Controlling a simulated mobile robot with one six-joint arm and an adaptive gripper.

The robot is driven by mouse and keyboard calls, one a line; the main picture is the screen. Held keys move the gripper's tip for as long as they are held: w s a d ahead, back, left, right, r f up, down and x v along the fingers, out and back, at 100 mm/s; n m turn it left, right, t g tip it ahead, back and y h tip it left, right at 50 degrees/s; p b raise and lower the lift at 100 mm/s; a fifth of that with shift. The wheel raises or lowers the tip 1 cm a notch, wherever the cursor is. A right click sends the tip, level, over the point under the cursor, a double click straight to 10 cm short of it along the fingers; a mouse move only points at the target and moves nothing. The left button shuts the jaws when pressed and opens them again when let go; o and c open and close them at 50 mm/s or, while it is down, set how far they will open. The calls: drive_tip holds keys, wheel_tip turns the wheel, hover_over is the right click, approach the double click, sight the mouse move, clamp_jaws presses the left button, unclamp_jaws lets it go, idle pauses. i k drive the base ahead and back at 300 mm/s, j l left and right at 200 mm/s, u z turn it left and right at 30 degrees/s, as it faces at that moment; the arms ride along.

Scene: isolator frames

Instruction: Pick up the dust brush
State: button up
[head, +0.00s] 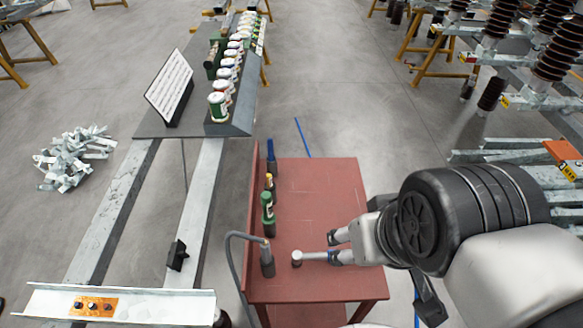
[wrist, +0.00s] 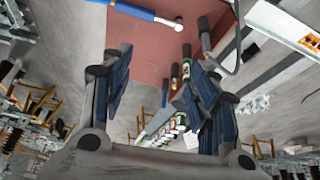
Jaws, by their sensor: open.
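No thing in view is clearly recognisable as the dust brush. A slim blue upright item (head: 271,152), too small to identify, stands at the far left corner of the red table (head: 320,190). A long tool with a pale round end (head: 297,259) lies near the table's front; the wrist view shows its blue handle and silver shaft (wrist: 150,14). My gripper (head: 335,247) is over the table, right of the round end, partly hiding the tool's handle. In the wrist view my gripper (wrist: 157,78) has its fingers apart, with nothing held between them.
A green bottle (head: 267,214) and a dark cylinder (head: 267,263) with a grey hose (head: 232,262) stand along the table's left edge. A long bench with several jars (head: 218,105) and a tilted panel (head: 169,86) is beyond. The table's middle is clear.

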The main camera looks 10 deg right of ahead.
sight(271, 152)
drive_tip(key=l+u, duration=0.15)
drive_tip(key=l, duration=0.4)
drive_tip(key=l+u, duration=0.15)
drive_tip(key=l, duration=0.35)
drive_tip(key=k+l+u, duration=0.15)
drive_tip(key=l, duration=0.35)
drive_tip(key=l+u, duration=0.2)
drive_tip(key=l, duration=0.35)
drive_tip(key=k+l+u, duration=0.15)
drive_tip(key=l, duration=0.3)
drive_tip(key=i+l+u, duration=0.35)
drive_tip(key=i+l, duration=0.3)
drive_tip(key=i, duration=0.15)
drive_tip(key=i+l+u, duration=0.4)
drive_tip(key=i+l, duration=0.3)
drive_tip(key=l, duration=0.2)
drive_tip(key=i, duration=0.3)
